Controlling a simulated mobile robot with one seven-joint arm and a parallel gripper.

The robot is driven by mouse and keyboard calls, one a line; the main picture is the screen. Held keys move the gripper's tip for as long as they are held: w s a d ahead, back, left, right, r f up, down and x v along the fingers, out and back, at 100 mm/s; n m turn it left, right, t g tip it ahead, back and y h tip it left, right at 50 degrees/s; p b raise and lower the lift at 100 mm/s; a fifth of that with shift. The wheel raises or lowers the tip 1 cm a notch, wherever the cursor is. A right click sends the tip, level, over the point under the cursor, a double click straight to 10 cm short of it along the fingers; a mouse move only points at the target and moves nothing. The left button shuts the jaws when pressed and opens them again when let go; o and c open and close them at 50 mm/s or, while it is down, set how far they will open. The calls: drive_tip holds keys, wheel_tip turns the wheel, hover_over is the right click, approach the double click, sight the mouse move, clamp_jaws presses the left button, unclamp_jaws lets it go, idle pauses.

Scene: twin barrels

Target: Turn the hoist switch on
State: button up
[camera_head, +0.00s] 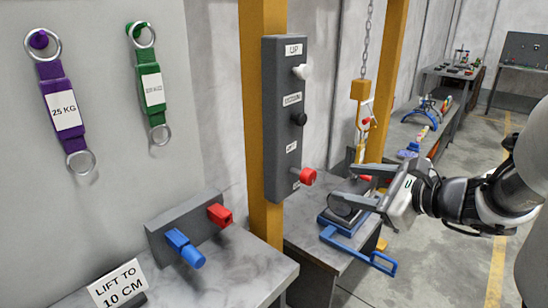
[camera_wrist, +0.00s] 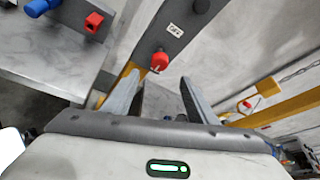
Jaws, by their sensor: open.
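A tall grey control panel (camera_head: 283,130) is mounted on a yellow post. It carries a white button (camera_head: 301,72) under an "UP" label, a black button (camera_head: 299,119) below it, and a red knob (camera_head: 307,176) near the bottom. Small labels sit above and below the red knob, too small to read surely. In the wrist view the red knob (camera_wrist: 160,61) shows just beyond the fingertips, roughly between them. My gripper (camera_head: 343,183) is open and empty, right of the red knob and apart from it. Its fingers also show in the wrist view (camera_wrist: 160,80).
A grey block with blue and red handles (camera_head: 185,238) stands on the left bench, near a "LIFT TO 10 CM" sign (camera_head: 118,284). Purple (camera_head: 56,90) and green straps hang on the wall. A chain with a yellow hook block (camera_head: 361,90) hangs behind. A blue-handled device (camera_head: 345,228) lies below my gripper.

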sight(312, 176)
drive_tip(key=b+x, duration=0.3)
drive_tip(key=x, duration=1.1)
drive_tip(key=shift+w+a, duration=0.25)
drive_tip(key=shift+w, duration=0.1)
drive_tip(key=c, duration=1.1)
drive_tip(key=shift+o, duration=0.3)
